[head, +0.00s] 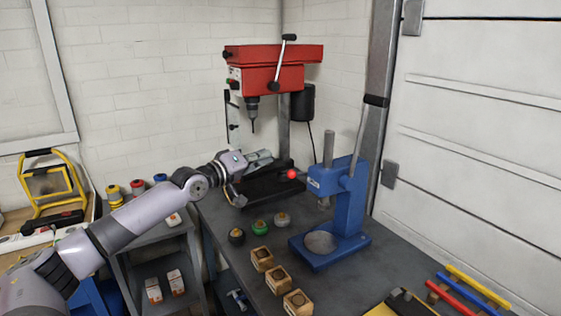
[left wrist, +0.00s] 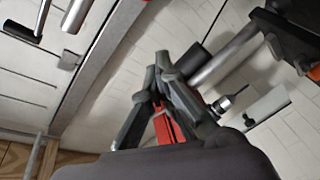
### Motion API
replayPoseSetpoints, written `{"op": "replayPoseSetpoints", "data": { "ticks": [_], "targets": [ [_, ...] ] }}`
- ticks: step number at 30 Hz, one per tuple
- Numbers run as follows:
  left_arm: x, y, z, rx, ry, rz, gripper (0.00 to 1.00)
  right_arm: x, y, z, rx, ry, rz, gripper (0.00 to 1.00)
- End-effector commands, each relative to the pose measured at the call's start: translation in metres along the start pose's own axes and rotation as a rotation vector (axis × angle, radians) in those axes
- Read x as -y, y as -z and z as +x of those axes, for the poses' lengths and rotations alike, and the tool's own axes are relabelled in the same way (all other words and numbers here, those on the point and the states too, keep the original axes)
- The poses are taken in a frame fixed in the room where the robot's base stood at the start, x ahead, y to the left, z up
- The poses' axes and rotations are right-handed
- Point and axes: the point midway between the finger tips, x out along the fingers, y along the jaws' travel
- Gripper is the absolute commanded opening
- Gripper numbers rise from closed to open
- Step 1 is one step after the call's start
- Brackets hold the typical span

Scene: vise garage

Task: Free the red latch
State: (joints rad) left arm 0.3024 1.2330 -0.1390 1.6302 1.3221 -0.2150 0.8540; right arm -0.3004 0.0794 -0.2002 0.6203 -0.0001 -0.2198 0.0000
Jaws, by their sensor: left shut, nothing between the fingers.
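A small round red knob (head: 291,173) shows in the head view at the right of the dark base of the drill press. I cannot tell whether it belongs to the red latch. My left gripper (head: 262,158) is beside the drill press, left of this knob and below the chuck. In the left wrist view, the fingertips of my left gripper (left wrist: 160,76) are together with nothing held between them. A red part (left wrist: 165,128) shows in the gap behind the fingertips; I cannot tell what it belongs to. My right gripper is not in view.
The red drill press (head: 270,65) stands at the back of the workbench. A blue arbor press (head: 345,205) stands to its right. Several knobs, including a green one (head: 260,227), and wooden blocks (head: 278,279) lie in front. Coloured bars (head: 480,288) lie front right.

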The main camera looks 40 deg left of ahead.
Motion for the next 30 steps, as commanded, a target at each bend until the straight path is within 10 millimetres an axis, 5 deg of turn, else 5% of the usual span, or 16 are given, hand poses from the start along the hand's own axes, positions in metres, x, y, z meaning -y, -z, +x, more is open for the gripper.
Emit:
{"op": "replayPoseSetpoints", "data": {
  "ticks": [15,30],
  "targets": [
    [-0.003,0.001,0.054,0.0,-0.003,-0.002,0.0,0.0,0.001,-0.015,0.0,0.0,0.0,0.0],
    [-0.002,-0.036,0.039,0.002,-0.001,0.0,0.0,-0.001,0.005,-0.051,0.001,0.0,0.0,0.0]
  ]
}}
